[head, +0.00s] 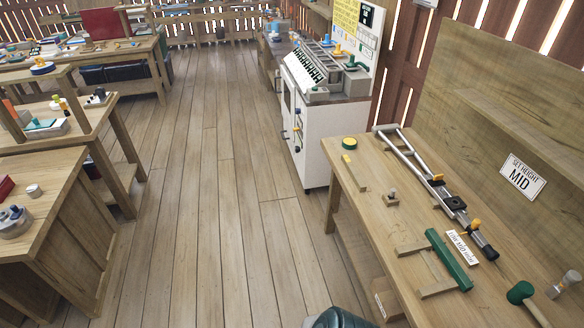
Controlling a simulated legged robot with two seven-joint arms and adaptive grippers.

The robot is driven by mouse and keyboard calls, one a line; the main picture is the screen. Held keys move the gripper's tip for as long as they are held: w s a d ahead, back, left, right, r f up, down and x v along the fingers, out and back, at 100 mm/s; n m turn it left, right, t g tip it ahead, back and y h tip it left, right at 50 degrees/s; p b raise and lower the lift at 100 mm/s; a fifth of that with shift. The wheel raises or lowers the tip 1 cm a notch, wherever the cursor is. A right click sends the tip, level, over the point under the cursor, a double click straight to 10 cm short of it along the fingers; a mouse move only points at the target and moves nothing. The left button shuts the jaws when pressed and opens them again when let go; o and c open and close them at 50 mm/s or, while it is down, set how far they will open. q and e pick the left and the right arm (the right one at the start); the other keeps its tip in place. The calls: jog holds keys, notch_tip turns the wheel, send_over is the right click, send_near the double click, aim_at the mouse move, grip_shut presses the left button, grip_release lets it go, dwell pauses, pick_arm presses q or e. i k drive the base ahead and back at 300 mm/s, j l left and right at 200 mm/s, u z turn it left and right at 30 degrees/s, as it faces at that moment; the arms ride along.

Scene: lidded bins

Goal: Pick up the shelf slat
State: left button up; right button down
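I cannot tell for sure which piece is the shelf slat. On the right workbench lies a flat H-like wooden frame (427,270) of thin pale strips. A dark green bar (449,261) lies across its right end. A long wooden shelf board (520,128) is fixed along the panel behind the bench. Neither of my grippers is in view.
The right workbench (352,178) also holds a grey crutch-like frame (415,165), a green-headed mallet (521,293), a green round piece (349,143) and a "MID" sign (522,177) behind. A white cabinet (318,130) stands beyond. The plank floor (215,200) is clear.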

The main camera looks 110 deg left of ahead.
aim_at(347, 161)
jog(key=u, duration=3)
